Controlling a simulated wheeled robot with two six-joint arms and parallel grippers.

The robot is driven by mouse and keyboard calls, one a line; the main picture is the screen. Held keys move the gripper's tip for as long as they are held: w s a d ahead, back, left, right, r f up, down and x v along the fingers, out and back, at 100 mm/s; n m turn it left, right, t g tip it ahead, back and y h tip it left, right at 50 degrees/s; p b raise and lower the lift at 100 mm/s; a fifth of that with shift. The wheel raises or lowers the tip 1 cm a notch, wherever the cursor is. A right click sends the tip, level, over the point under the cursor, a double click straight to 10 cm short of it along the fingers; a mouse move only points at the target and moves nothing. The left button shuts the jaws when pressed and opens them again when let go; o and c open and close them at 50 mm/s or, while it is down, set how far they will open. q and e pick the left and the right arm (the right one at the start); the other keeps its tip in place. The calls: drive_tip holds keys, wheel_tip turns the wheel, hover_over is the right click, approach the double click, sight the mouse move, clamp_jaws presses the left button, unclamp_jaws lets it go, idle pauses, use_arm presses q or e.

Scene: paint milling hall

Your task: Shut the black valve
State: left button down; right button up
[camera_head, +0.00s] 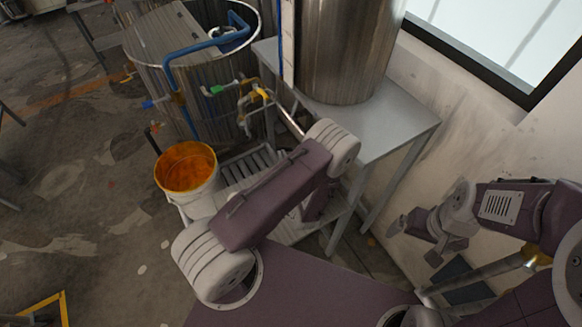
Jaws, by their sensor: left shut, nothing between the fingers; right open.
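Several small valves sit on pipes at the steel vat (188,95). Their handles are blue (152,103), green (211,90) and yellow (262,94). My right gripper (413,239) is open and empty at the right, beside the wall, well away from the valves.
A white bucket (200,205) with orange paint inside stands below the valves, beside a slatted rack (250,168). A metal bench (398,118) carries a large steel cylinder (345,50). The wall (480,120) closes the right side. The stained floor (70,190) is mostly open at left.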

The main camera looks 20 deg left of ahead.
sight(281, 147)
use_arm(q)
drive_tip(key=b+x, duration=0.2)
drive_tip(key=x, duration=0.1)
drive_tip(key=b+x, duration=0.1)
drive_tip(key=shift+w+r, duration=0.3)
drive_tip(key=shift+w, duration=0.15)
drive_tip(key=shift+w+r+m+t+h+b, duration=0.1)
drive_tip(key=shift+w+m+t+h+b, duration=0.3)
drive_tip(key=shift+w+b, duration=0.7)
drive_tip(key=shift+w+r+m+t+h+b, duration=0.15)
drive_tip(key=shift+w+m+h+b, duration=0.4)
drive_tip(key=shift+w, duration=0.8)
drive_tip(key=shift+w+d+f, duration=0.1)
drive_tip(key=shift+d+f, duration=0.05)
